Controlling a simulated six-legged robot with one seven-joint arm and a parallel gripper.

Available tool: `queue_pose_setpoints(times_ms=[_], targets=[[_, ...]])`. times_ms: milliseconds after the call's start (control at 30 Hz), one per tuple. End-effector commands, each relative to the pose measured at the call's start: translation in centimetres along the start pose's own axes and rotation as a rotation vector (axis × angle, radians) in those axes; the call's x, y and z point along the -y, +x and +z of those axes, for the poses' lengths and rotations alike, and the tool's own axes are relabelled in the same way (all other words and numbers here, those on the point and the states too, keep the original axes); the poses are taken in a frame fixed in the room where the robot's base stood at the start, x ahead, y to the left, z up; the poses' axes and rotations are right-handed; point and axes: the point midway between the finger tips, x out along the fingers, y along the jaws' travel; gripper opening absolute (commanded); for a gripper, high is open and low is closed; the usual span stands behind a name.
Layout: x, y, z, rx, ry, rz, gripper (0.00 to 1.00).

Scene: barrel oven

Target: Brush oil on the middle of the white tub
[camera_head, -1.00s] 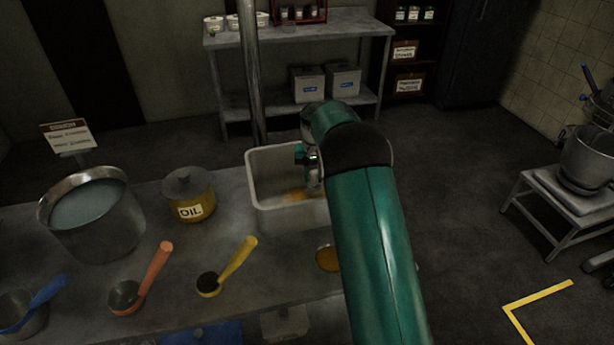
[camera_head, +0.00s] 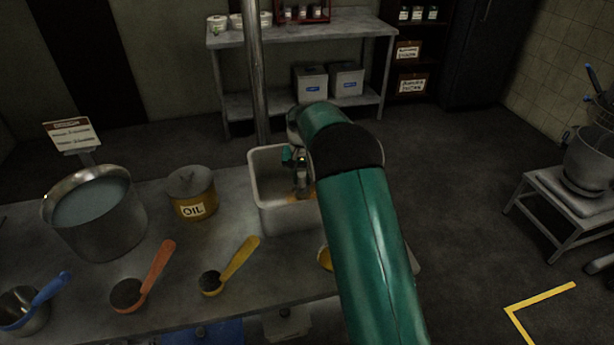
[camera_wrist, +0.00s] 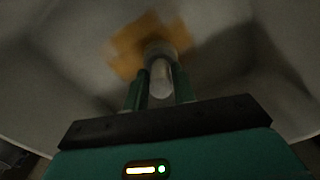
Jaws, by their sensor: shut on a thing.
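The white tub (camera_head: 270,215) stands on the metal table, partly hidden by my arm. My gripper (camera_head: 301,178) is down inside the tub. In the wrist view my gripper (camera_wrist: 160,92) is shut on the brush (camera_wrist: 159,75), a light, rounded handle pointing down at the tub floor. An orange-yellow oil patch (camera_wrist: 124,45) shows on the tub floor around the brush end. The bristles are hidden, and the wrist view is blurred.
A large steel pot (camera_head: 95,225) of pale liquid stands at the left. Scoops with yellow (camera_head: 238,260), orange (camera_head: 158,270) and blue (camera_head: 50,288) handles lie at the front. A metal pole (camera_head: 257,80) rises behind the tub. A small yellow-orange dish (camera_head: 324,258) is partly behind my arm.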

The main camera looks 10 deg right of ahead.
Motion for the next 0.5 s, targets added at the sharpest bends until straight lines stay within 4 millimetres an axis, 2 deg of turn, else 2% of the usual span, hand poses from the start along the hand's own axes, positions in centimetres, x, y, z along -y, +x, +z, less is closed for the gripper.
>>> queue_pose_setpoints(times_ms=[200, 500], targets=[[1.7, 0.0, 0.6, 0.002, -0.002, 0.000, 0.08], [2.0, -0.1, 0.7, 0.001, 0.000, 0.000, 0.08]])
